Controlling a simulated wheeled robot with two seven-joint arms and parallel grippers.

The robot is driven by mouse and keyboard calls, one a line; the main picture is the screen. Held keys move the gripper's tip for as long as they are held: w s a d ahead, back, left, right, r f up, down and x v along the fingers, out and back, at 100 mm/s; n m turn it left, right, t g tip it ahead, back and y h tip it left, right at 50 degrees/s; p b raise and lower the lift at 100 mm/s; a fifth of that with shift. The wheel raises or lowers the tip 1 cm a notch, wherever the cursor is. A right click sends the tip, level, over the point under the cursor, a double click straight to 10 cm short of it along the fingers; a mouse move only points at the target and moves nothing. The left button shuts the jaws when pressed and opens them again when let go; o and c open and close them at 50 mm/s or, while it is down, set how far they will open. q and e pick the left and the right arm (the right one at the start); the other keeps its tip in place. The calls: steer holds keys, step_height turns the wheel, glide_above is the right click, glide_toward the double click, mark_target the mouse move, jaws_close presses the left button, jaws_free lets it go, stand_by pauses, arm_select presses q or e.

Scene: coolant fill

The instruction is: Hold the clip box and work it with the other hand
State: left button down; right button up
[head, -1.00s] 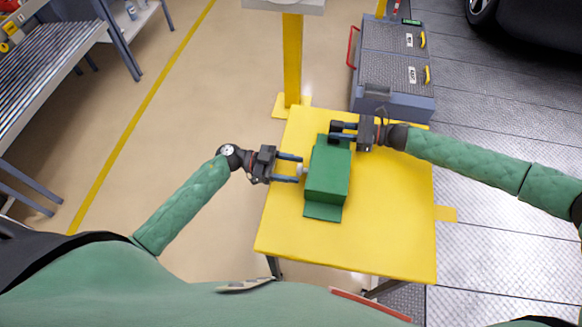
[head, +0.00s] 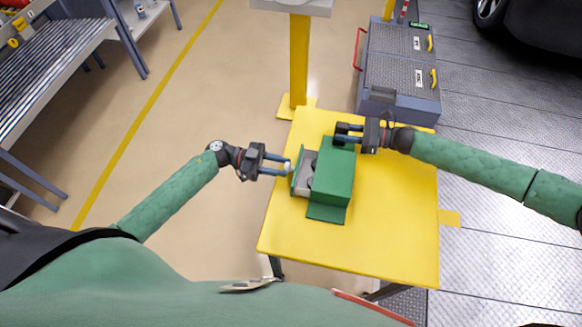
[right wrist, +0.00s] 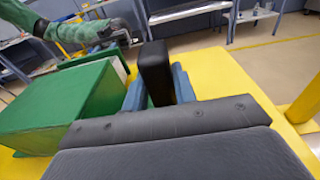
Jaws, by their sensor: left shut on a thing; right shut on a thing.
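The green clip box (head: 334,177) stands on the yellow table, its drawer (head: 304,180) part way out on the left side. The drawer has a grey inside with something dark in it, too small to make out. My left gripper (head: 286,164) is shut on the pale knob (head: 289,168) at the drawer's green front. My right gripper (head: 341,134) is at the box's far end, shut on a black upright piece (right wrist: 155,72) there. In the right wrist view this piece stands between the blue fingers, beside the green box (right wrist: 70,105). Its lower part is hidden.
The yellow table (head: 395,220) is bare around the box, with free room to the right and in front. A yellow post (head: 299,60) rises behind the table. A grey cart (head: 399,65) stands at the back right, and a workbench (head: 60,60) at the far left.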

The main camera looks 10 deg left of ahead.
arm_select(q)
steer(key=shift+a, duration=1.45)
steer(key=c, duration=1)
jaws_free()
steer(key=a, duration=1.2)
arm_select(e)
steer(key=o, duration=1)
steer(key=shift+c, duration=0.2)
